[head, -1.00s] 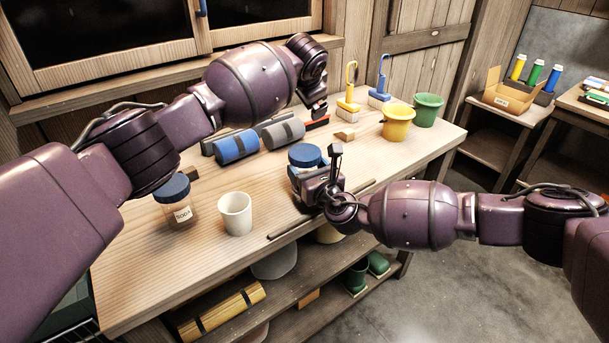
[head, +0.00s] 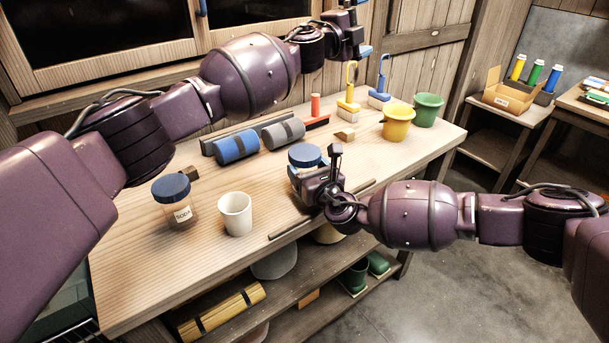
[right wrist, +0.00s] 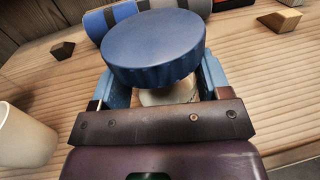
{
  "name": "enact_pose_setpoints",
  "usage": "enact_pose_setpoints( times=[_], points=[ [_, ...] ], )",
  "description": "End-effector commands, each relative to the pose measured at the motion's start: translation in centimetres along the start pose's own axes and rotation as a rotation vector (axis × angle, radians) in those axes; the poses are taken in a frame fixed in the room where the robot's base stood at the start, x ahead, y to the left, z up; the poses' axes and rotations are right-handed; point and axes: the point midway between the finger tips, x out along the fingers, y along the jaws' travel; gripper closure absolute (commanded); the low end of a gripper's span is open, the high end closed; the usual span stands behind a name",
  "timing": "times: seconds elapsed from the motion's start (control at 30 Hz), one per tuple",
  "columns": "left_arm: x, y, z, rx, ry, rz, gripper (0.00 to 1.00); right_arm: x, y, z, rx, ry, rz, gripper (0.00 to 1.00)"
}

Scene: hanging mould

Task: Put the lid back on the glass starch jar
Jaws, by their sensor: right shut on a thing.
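A round blue lid (right wrist: 153,45) sits over the mouth of the glass starch jar (right wrist: 172,95); the lid also shows in the head view (head: 305,155). The lid hides the rim, so I cannot tell whether it is fully seated. My right gripper (right wrist: 162,90) is shut on the jar's body below the lid, one blue fingertip at each side. In the head view the gripper hides most of the jar, which is by the bench's front edge. My left gripper (head: 352,38) is raised in front of the back wall, away from the jar; its jaw opening is unclear.
A second blue-lidded jar (head: 178,203), labelled soda, and a white cup (head: 235,214) stand to the left. Blue (head: 237,146) and grey (head: 283,133) rolls, a red brush (head: 316,121), and yellow (head: 397,122) and green (head: 427,109) pots stand behind. A dark rod (head: 290,228) lies along the front edge.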

Motion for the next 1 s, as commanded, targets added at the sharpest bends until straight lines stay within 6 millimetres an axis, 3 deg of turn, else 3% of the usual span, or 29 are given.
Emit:
enact_pose_setpoints(
  times=[0.3,0.5,0.77,1.0],
  points=[
    [-1.3,3.1,-5.3,0.244,0.364,0.180,0.00,0.0,0.0,0.0,0.000,0.000,0.001,0.96],
    [-3.4,6.5,-7.0,0.388,0.551,0.380,0.00,0.0,0.0,0.0,0.000,0.000,0.001,0.96],
    [-7.4,11.1,-6.4,0.551,0.715,0.725,0.00,0.0,0.0,0.0,0.000,0.000,0.001,0.96],
    [-12.0,14.1,-3.4,0.668,0.764,1.108,0.00,0.0,0.0,0.0,0.000,0.000,0.001,0.96]
  ],
)
